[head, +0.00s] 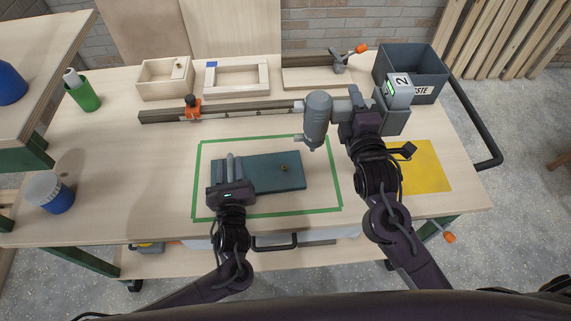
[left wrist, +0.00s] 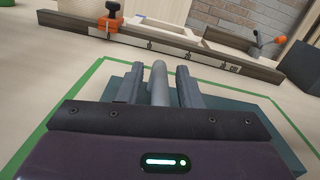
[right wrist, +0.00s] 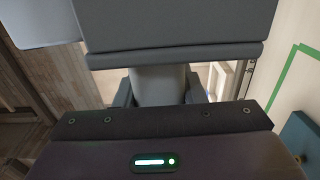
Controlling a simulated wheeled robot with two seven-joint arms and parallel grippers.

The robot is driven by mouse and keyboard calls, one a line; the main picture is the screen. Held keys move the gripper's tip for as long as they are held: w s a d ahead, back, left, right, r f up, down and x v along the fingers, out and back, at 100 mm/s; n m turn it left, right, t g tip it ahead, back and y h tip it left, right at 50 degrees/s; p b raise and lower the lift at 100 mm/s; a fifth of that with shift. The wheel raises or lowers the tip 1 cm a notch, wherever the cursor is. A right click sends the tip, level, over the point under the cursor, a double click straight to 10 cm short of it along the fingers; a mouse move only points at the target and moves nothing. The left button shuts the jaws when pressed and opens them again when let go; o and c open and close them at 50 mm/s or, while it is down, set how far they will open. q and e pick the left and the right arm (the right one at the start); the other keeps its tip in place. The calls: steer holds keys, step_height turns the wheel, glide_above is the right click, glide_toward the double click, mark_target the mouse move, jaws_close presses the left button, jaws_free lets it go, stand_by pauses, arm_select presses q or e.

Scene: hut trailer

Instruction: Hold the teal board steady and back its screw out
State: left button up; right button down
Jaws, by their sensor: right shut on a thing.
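The teal board (head: 258,172) lies flat on the bench inside a green tape outline, with a small brass-coloured screw (head: 284,168) on its right half. My left gripper (head: 232,160) is over the board's left part. Its fingers are apart on either side of a grey upright post (left wrist: 159,85), with narrow gaps showing; whether the post is fixed to the board is unclear. My right gripper (head: 352,104) is shut on a grey power driver (head: 317,112), held above the outline's upper right corner, apart from the screw. Its bit cannot be made out. The driver's grip fills the right wrist view's jaws (right wrist: 160,85).
A grey waste bin (head: 425,68) stands at the back right, near a yellow mat (head: 428,168). A rail with an orange clamp (head: 192,105) runs behind the outline. Wooden trays (head: 165,92) stand further back. Cups (head: 84,97) stand at left.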

arm_select(q)
steer(key=shift+o, duration=0.7)
steer(key=s, duration=1.2)
steer(key=shift+d, duration=0.2)
